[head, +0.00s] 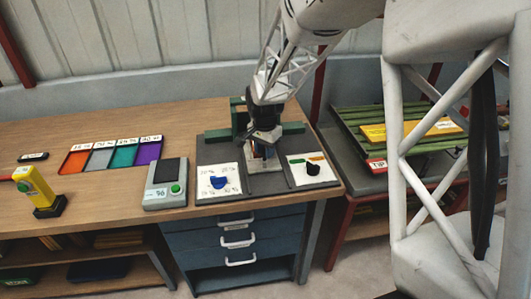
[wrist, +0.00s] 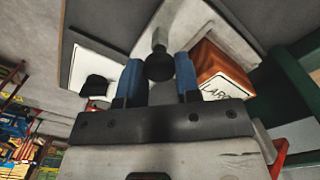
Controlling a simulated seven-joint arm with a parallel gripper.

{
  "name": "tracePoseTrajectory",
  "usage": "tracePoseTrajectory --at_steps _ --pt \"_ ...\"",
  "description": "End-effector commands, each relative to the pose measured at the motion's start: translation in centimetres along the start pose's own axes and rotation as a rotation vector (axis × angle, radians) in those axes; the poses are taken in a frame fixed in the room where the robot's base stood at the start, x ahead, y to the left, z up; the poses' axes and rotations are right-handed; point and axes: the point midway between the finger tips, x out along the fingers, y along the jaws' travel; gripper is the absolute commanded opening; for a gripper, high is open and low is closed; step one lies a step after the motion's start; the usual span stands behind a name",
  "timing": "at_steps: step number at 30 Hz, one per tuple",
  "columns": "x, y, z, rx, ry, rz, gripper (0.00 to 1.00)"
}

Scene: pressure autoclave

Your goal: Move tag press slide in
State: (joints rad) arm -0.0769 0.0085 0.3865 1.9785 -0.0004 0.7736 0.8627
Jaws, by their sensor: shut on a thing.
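The tag press (head: 293,128) is a green frame on grey plates at the right end of the bench. My gripper (head: 262,150) is low over the plate in front of it. In the wrist view its two blue fingers (wrist: 158,82) are shut on a black knob (wrist: 159,66) on a grey stem (wrist: 160,35), apparently the slide's handle. A reddish-brown block with a white lettered label (wrist: 222,82) lies just right of the fingers. The gripper hides much of the slide in the head view, so its travel cannot be told.
A black knob (head: 312,169) on a white card is at right. A yellow device (head: 36,184) stands far left.

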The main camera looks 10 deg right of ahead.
Motion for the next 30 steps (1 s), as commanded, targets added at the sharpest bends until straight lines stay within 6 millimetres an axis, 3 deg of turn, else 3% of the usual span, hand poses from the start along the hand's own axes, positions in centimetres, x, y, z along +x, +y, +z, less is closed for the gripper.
tracePoseTrajectory --at_steps 5,6,10,22,30 --pt "-0.3 -0.4 -0.3 -0.001 0.007 -0.009 0.00" --pt "-0.3 -0.4 -0.3 -0.001 0.008 -0.009 0.36" --pt "-0.2 -0.3 -0.2 -0.001 0.006 -0.008 0.56" --pt "-0.4 -0.2 -0.1 0.000 0.005 -0.006 0.56" --pt "-2.7 -0.2 -0.1 0.000 0.006 -0.007 0.56"
